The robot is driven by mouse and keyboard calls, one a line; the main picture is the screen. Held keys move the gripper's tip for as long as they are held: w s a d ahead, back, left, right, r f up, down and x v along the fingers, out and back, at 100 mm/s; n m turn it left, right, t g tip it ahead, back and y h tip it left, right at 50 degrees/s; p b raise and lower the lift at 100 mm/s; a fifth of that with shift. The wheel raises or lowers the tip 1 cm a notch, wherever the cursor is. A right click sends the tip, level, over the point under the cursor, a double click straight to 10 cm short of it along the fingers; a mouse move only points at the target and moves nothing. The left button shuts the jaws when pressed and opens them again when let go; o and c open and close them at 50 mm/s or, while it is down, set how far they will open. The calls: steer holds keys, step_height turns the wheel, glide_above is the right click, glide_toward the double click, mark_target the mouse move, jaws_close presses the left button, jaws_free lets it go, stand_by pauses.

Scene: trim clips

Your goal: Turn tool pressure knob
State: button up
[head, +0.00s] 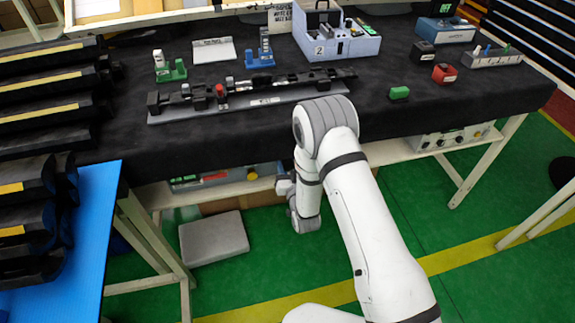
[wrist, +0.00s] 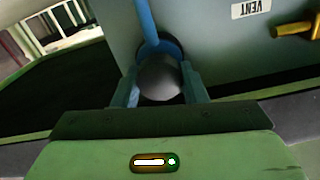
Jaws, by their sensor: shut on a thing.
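A round dark grey knob (wrist: 160,78) sits on a grey panel (wrist: 205,50) in the wrist view. My gripper (wrist: 161,88) has its two blue fingers on either side of the knob, shut on it. A blue bar (wrist: 147,22) runs up the panel from just behind the knob; I cannot tell whether it is part of it.
A label reading VENT (wrist: 251,8) and a brass-coloured fitting (wrist: 298,29) are right of the knob. A grey box (head: 214,238) lies on the green floor.

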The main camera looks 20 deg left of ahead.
steer(key=shift+c, duration=0.8)
steer(key=shift+f+b, duration=0.1)
steer(key=shift+b, duration=0.4)
steer(key=shift+f+m+b, duration=0.1)
steer(key=shift+m+b, duration=0.35)
steer(key=shift+m, duration=0.05)
steer(key=m+b, duration=0.2)
steer(key=b, duration=0.1)
steer(key=shift+f, duration=0.1)
steer(key=m+b, duration=0.3)
steer(key=b, duration=0.1)
steer(key=shift+w+d, duration=0.1)
steer(key=shift+r+m+b, duration=0.2)
steer(key=shift+m+b, duration=0.4)
steer(key=shift+b, duration=0.15)
